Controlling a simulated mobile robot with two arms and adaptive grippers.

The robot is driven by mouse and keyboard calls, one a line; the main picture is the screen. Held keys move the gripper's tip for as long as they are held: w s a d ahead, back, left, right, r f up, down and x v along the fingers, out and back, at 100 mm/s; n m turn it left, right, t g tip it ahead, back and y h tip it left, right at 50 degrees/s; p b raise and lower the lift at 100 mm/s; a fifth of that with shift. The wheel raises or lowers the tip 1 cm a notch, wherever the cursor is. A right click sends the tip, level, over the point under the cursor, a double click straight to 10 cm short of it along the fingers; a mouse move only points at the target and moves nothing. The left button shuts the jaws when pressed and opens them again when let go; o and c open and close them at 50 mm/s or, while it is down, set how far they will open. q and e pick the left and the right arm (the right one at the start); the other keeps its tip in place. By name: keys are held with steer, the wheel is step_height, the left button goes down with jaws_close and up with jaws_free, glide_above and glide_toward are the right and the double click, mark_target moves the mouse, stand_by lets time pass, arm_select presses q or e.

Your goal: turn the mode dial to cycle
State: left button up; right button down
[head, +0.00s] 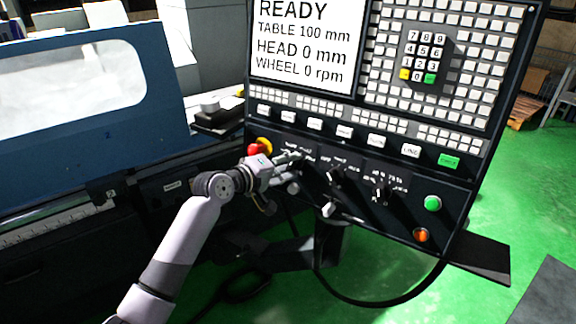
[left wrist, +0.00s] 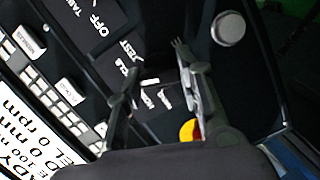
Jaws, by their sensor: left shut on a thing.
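The mode dial is on the lower left of the dark control panel (head: 310,195), mostly hidden behind my left gripper (head: 295,160) in the head view. My left gripper is shut on this dial, with its fingers pointing at the panel. In the left wrist view the two dark fingers of the left gripper (left wrist: 155,72) stand either side of the dark dial, and white lettering, partly blurred, shows around it. Which mark the dial points to cannot be made out. My right gripper is not in view.
A red emergency button (head: 253,149) on a yellow base sits just left of the gripper. Two other dark dials (head: 334,177) (head: 382,190) are to the right. A green button (head: 433,203) and an orange button (head: 422,235) are farther right. The screen (head: 305,45) reads READY.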

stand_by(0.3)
arm_select(q)
steer(key=o, duration=1.2)
steer(key=shift+c, duration=0.2)
steer(key=v, duration=1.2)
